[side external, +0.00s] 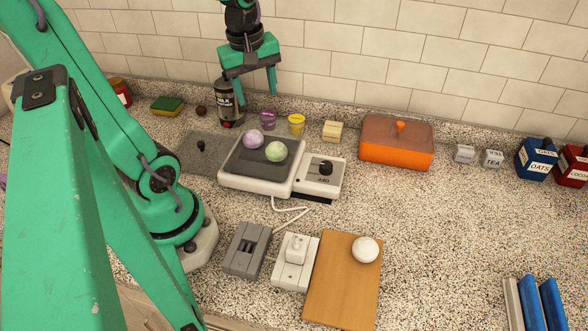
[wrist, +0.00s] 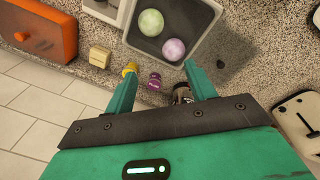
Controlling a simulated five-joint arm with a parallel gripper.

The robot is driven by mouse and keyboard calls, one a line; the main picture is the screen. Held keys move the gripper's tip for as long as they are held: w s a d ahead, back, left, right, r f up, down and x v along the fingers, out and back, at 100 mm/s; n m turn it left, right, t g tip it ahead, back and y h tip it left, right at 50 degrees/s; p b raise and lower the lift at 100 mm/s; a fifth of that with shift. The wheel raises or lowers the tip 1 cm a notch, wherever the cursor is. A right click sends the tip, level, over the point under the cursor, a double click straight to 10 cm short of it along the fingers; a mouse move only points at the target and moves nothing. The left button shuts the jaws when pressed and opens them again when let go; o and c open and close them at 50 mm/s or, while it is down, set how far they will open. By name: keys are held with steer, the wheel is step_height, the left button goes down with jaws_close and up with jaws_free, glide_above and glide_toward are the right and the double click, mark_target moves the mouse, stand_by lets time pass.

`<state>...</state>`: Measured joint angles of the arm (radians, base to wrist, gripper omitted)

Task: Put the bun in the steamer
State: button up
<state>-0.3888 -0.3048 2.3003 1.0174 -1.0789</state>
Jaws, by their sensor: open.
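A white round bun (side external: 365,249) rests on the upper right of a wooden board (side external: 335,295) at the front. The white appliance with a sunken grey tray (side external: 240,165) and a knob looks like the steamer. Its tray is uncovered and holds a purple ball (side external: 253,139) and a green ball (side external: 275,151). The tray also shows in the wrist view (wrist: 195,45). A flat see-through lid with a black knob (side external: 200,147) lies left of it. My gripper (side external: 256,97) is open and empty, raised behind the tray. The wrist view shows its parted fingers (wrist: 161,72), without the bun.
An orange box (side external: 395,145) is right of the steamer. Switch blocks (side external: 246,250) sit left of the board.

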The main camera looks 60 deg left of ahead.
steer(key=s+d+r+m+t, duration=0.1)
steer(key=d+r+m+t, duration=0.1)
steer(key=d+m, duration=0.3)
steer(key=s+d+r+m+t, duration=0.2)
steer(key=d+m, duration=0.3)
steer(key=m, duration=0.6)
steer(key=shift+d+m+h, duration=0.2)
steer(key=shift+m+h, duration=0.1)
steer(key=shift+m, duration=0.1)
